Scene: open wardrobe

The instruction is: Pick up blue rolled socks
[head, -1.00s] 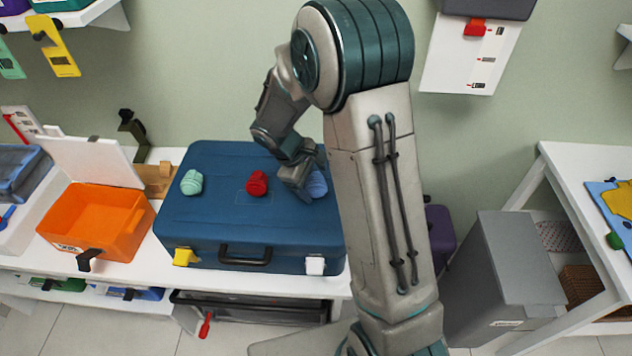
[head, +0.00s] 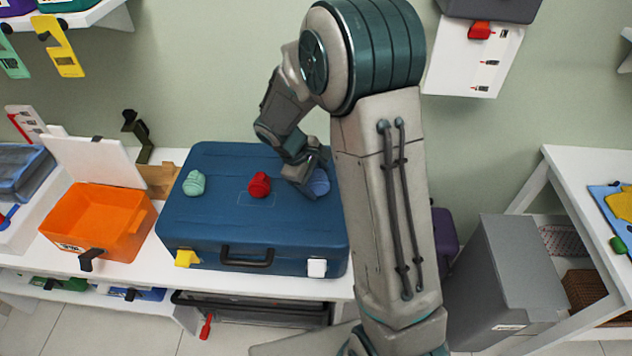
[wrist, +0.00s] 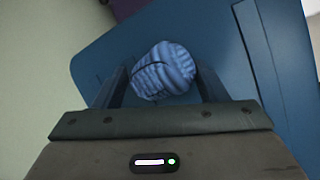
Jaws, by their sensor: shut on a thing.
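The blue rolled socks (head: 319,183) are at the right end of the closed blue suitcase's lid, partly hidden by my gripper in the head view. In the wrist view the blue rolled socks (wrist: 164,72) are a ribbed bundle between the two fingers. My gripper (wrist: 158,84) is shut on them, with a finger on each side. In the head view my gripper (head: 305,182) is low over the lid. I cannot tell whether the socks are clear of the lid.
Red rolled socks (head: 259,184) and mint-green rolled socks (head: 194,183) lie on the blue suitcase (head: 215,220), left of my gripper. An open orange box (head: 115,215) stands left of the suitcase on the white bench (head: 120,272). A grey bin (head: 505,270) is at right.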

